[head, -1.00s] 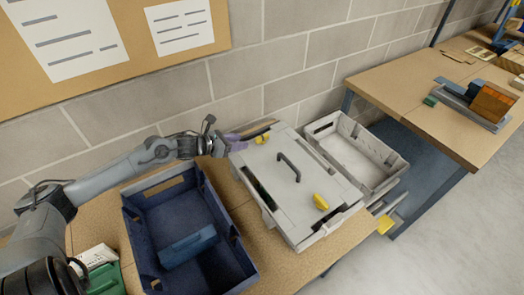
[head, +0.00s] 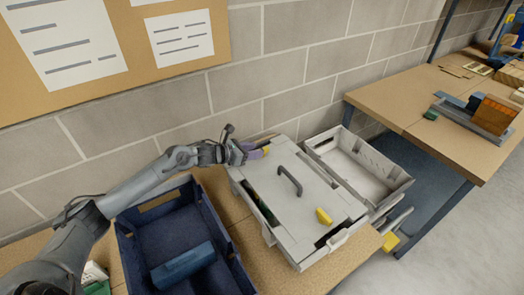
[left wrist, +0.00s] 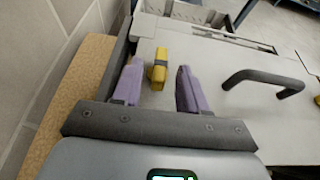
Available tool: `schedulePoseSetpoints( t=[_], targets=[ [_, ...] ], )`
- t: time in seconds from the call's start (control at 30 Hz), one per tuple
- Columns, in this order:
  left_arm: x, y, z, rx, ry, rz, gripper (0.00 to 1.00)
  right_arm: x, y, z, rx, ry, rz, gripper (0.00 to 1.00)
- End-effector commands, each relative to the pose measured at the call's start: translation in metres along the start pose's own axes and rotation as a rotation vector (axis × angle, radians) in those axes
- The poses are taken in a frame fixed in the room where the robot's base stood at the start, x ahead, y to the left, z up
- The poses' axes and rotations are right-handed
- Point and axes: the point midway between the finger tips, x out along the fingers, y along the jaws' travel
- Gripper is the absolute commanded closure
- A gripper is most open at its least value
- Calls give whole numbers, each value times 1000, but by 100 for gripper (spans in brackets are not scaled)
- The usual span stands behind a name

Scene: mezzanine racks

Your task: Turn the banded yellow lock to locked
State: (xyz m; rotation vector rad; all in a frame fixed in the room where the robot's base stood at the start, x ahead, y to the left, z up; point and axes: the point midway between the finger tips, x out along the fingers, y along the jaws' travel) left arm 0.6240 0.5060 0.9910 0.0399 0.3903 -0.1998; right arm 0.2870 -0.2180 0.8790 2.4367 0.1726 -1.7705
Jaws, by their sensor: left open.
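The banded yellow lock (left wrist: 159,70) is a small yellow knob with a dark band, on the grey lid near its back left end. In the head view it shows only as a small yellow patch (head: 266,151) beside my fingers. My left gripper (left wrist: 158,80) is open, with its purple fingers on either side of the lock and visible gaps to both. It also shows in the head view (head: 250,152) at the lid's back left corner. A plain yellow lock (head: 323,216) sits at the lid's front end. My right gripper is not in view.
The lidded grey crate (head: 298,262) has a dark arched handle (head: 290,179) on its lid. A blue bin (head: 128,240) stands to its left and an open grey crate (head: 397,187) to its right. The block wall (head: 290,85) is close behind.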

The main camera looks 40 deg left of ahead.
Motion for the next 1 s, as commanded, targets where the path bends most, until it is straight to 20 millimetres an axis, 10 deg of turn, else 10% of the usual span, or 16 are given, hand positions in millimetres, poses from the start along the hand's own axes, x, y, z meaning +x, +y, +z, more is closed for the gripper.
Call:
schedulePoseSetpoints(
  t=[0.83, 1.0],
  targets=[
    [44, -2, 0, 1, 1, -3, 57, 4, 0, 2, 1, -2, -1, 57],
    [43, -1, 0, 1, 1, -3, 82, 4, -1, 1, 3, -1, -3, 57]
  ],
)
